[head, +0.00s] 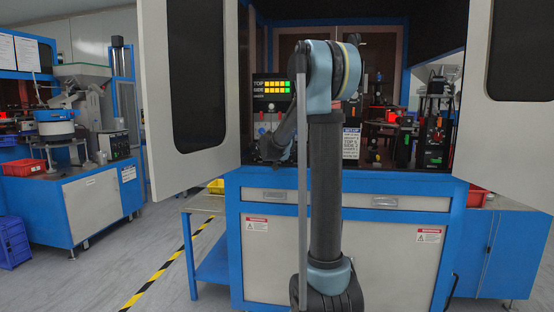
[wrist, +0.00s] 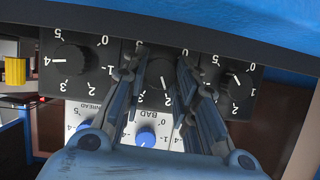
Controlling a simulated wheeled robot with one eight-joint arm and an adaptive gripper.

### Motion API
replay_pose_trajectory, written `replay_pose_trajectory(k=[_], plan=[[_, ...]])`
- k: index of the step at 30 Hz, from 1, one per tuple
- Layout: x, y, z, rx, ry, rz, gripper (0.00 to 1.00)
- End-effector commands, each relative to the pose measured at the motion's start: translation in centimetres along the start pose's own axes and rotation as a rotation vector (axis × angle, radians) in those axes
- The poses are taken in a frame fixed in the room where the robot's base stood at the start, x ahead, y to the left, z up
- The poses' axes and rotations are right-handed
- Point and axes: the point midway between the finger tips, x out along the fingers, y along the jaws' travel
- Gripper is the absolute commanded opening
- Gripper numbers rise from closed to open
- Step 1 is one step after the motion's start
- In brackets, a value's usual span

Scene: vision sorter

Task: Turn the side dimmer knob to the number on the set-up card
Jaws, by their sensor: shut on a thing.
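A middle black knob (wrist: 158,74) sits on a dark dial panel in the wrist view, where the lettering is upside down. My gripper (wrist: 160,62) has one finger on each side of this knob and is shut on it. The fingers cover most of its scale, and its exact setting is hard to read. The set-up card (head: 351,143) stands behind my arm in the head view; its small print appears to read TOP 5 and SIDE 2. A display (head: 271,87) has TOP and SIDE rows of yellow blocks with green ends. No name label shows for the held knob.
A left black knob (wrist: 72,60) points at 4 and a right black knob (wrist: 238,82) stands close to my fingers. Blue knobs (wrist: 145,138) on white panels lie just below. Open cabinet doors (head: 196,95) flank the workspace.

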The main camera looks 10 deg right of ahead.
Motion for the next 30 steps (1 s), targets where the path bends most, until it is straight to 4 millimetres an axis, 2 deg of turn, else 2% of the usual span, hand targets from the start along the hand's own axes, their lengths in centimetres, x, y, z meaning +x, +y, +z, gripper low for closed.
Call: replay_pose_trajectory(k=[5, 6, 8, 9, 22, 30], plan=[[0.0, 0.0, 0.1, 0.001, -0.002, 0.000, 0.03], [0.0, 0.0, 0.1, 0.000, -0.002, 0.000, 0.32], [0.0, 0.0, 0.1, 0.000, -0.001, 0.000, 0.45], [0.0, 0.0, 0.1, 0.000, -0.001, 0.000, 0.47], [-0.5, 0.0, 0.0, -0.001, -0.001, 0.000, 0.47], [-3.8, 0.0, 0.1, -0.002, -0.001, 0.000, 0.47]])
